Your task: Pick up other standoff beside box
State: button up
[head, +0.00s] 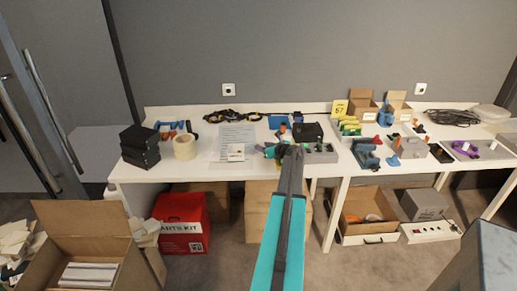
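My teal and grey arm reaches from the bottom middle up to the white table (215,172). My gripper (281,150) is over the table's front part, beside a grey device (322,154) with small knobs. Its fingers are small and partly hidden by the arm, so I cannot tell whether they are open or hold anything. No standoff can be made out for certain at this size. Boxes in view include a black box (306,131) behind the device, stacked black boxes (140,147) at the left, and small open cartons (362,106) at the back right.
Papers (236,137) and a tape roll (185,147) lie left of my gripper. Blue and orange parts (366,153) and a cable coil (452,117) lie to the right. On the floor are a large open carton (85,240), a red kit box (182,222) and another open carton (368,207).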

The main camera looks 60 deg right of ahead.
jog(key=shift+w, duration=0.1)
jog(key=shift+p+x, duration=0.8)
jog(key=shift+x, duration=1.7)
grip_shut()
